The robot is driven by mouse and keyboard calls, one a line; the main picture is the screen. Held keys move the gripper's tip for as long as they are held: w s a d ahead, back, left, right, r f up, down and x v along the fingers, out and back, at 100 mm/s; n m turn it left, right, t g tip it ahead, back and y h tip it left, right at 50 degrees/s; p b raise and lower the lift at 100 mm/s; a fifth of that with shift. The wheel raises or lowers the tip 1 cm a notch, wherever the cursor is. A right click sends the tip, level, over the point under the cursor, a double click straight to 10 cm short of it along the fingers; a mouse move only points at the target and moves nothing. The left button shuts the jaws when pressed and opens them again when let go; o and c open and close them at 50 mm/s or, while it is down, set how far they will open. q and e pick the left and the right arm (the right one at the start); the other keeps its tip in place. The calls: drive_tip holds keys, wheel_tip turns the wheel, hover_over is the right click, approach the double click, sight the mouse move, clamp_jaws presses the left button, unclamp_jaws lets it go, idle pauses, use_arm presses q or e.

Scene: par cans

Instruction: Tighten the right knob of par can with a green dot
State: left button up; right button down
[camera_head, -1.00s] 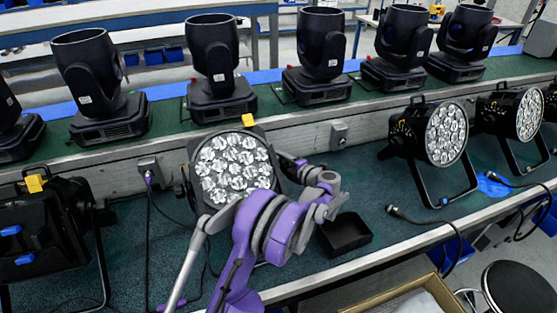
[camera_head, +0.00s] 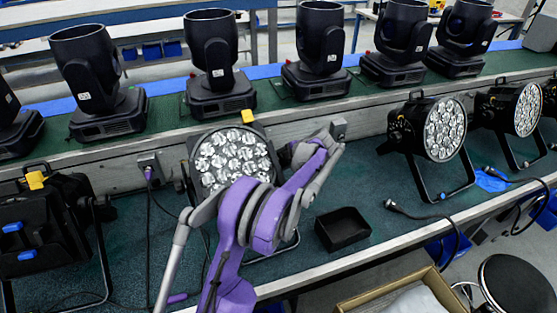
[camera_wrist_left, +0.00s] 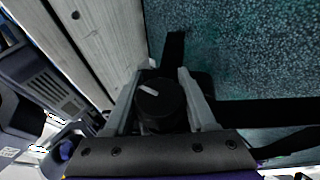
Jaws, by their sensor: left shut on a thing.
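The middle par can (camera_head: 234,158) stands on the bench with its lamp face toward me and a yellow tag on top. I see no green dot on it. My left gripper (camera_head: 287,154) is at its right side, its fingertips hidden in the head view. In the left wrist view the two grey fingers of my left gripper (camera_wrist_left: 162,78) are shut on a round black knob (camera_wrist_left: 155,102) with a white pointer mark, one finger on each side. My right gripper is in neither view.
Another par can (camera_head: 438,135) stands to the right and a dark one (camera_head: 45,225) to the left. A black tray (camera_head: 342,229) lies on the bench right of my arm. Moving heads (camera_head: 214,65) line the raised shelf behind. Cables (camera_head: 425,217) lie near the front edge.

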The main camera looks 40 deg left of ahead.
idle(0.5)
use_arm(q)
drive_tip(key=o, duration=1.4)
drive_tip(key=shift+c, duration=0.2)
drive_tip(key=shift+d, duration=0.1)
drive_tip(key=v, duration=1)
drive_tip(key=shift+r, duration=0.4)
drive_tip(key=shift+w+d, duration=0.1)
drive_tip(key=shift+w, duration=0.05)
